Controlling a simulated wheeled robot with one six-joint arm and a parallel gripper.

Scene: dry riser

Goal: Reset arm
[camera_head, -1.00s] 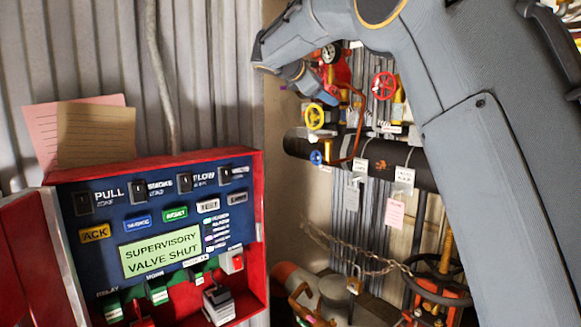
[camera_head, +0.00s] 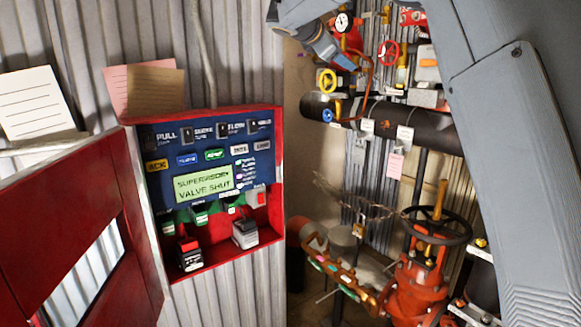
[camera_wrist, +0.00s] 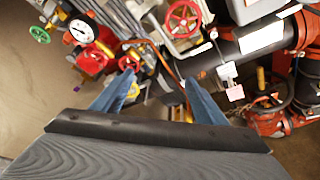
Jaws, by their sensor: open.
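My gripper (camera_wrist: 160,78) shows in the wrist view with its two blue fingers spread apart. Nothing is held between them. Behind the fingers are pipes, a pressure gauge (camera_wrist: 81,31) and a red handwheel (camera_wrist: 182,18). In the head view my grey arm arches across the upper right and hides part of the pipework. A blue-grey end part of my arm hangs at the top, close in the picture to the small gauge and valves; whether it touches them I cannot tell.
A red alarm panel (camera_head: 279,170) with its door (camera_head: 60,215) swung open is on the corrugated wall; its display reads "SUPERVISORY VALVE SHUT". A dark pipe (camera_head: 415,128) with hanging tags runs at right. A chain (camera_head: 345,200) and a large black handwheel (camera_head: 437,226) are below it.

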